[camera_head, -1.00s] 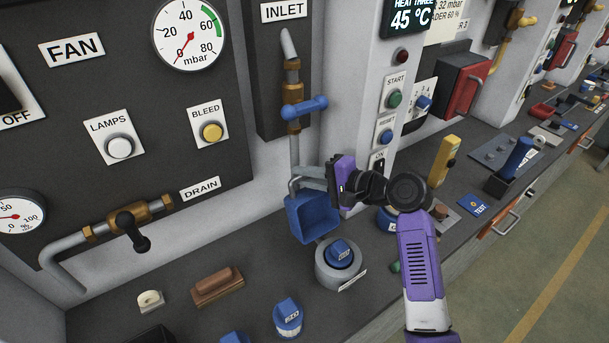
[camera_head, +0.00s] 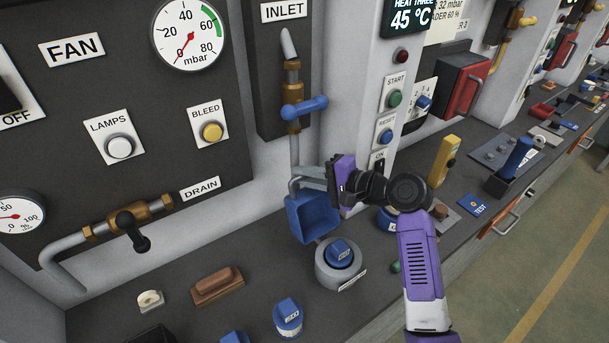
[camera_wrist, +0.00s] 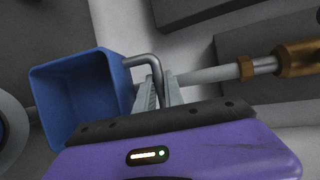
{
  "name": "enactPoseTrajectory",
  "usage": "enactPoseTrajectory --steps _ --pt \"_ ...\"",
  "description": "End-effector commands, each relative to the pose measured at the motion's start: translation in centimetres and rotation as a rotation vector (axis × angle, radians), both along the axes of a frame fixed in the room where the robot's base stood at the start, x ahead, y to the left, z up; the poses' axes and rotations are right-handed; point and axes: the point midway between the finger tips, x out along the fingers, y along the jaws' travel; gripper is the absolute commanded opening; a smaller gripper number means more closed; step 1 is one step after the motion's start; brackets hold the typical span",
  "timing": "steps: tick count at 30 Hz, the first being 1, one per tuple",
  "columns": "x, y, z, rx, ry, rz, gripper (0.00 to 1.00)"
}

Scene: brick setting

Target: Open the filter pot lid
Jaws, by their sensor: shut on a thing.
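A blue hollow box (camera_head: 313,217), open towards the camera, hangs below the inlet pipe. A thin grey bent rod (camera_wrist: 151,63) runs from its edge, and I cannot tell whether the box is the filter pot's lid. My gripper (camera_head: 300,177) is at the rod, just above the box. In the wrist view its fingers (camera_wrist: 160,88) are shut on the rod, and the blue box (camera_wrist: 75,98) is beside them on the left. Below the box on the bench stands a round grey pot (camera_head: 330,277) with a blue labelled knob (camera_head: 342,254) on top.
The inlet pipe with a blue-handled brass valve (camera_head: 300,107) rises above my gripper. A white pillar with buttons (camera_head: 393,99) stands close on the right. A labelled blue-and-white knob (camera_head: 287,317) and a brown block (camera_head: 217,286) sit on the bench at the front left.

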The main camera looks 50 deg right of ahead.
Motion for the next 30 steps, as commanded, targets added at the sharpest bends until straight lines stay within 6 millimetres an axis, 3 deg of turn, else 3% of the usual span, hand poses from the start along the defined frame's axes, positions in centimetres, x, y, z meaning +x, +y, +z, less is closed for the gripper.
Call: enactPoseTrajectory --steps 16,25,30 --pt "-0.4 0.1 -0.4 -0.003 -0.015 -0.002 0.00" --pt "-3.1 0.9 0.4 -0.053 -0.190 0.000 0.00" --pt "-5.1 1.4 1.9 -0.063 -0.232 -0.001 0.00"
